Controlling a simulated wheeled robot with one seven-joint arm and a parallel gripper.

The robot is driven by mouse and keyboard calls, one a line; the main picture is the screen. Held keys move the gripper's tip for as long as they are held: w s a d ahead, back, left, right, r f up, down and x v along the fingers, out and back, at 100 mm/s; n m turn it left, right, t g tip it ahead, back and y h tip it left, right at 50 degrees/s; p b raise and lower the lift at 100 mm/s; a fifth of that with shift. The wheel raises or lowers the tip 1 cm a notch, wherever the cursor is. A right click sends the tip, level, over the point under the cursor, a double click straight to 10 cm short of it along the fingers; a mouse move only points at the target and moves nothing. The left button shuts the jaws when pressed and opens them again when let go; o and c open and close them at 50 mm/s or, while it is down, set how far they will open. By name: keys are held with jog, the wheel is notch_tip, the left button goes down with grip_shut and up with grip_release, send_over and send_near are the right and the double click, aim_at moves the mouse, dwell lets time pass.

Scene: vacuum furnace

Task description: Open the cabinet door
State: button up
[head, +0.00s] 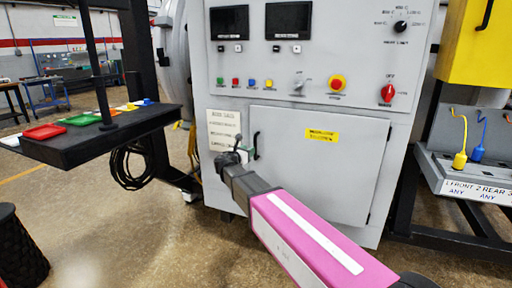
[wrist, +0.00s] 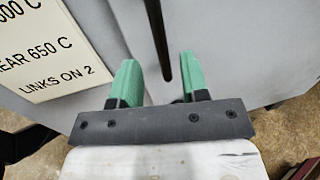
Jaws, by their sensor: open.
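The grey cabinet door (head: 320,185) is shut on the front of the furnace control cabinet, with a yellow label near its top. Its black vertical handle (head: 256,146) is on the left edge of the door. My gripper (head: 241,152) is just left of the handle, in front of the cabinet. In the wrist view the handle (wrist: 158,38) lies between the lines of the two green fingers of my gripper (wrist: 156,76). The fingers are apart and not closed on it. I cannot tell whether the handle's lower end is between the fingertips.
A white instruction sheet (head: 224,137) is left of the door. Buttons, a red emergency stop (head: 337,83) and displays sit above it. A black shelf with coloured trays (head: 44,131) stands left. A grey rack with hanging plugs (head: 460,160) and a yellow box (head: 476,45) stand right.

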aim_at(255, 157)
jog(key=x, duration=0.6)
jog(key=shift+w+d, duration=0.15)
jog(key=shift+w, duration=0.1)
grip_shut()
jog(key=shift+s, duration=0.1)
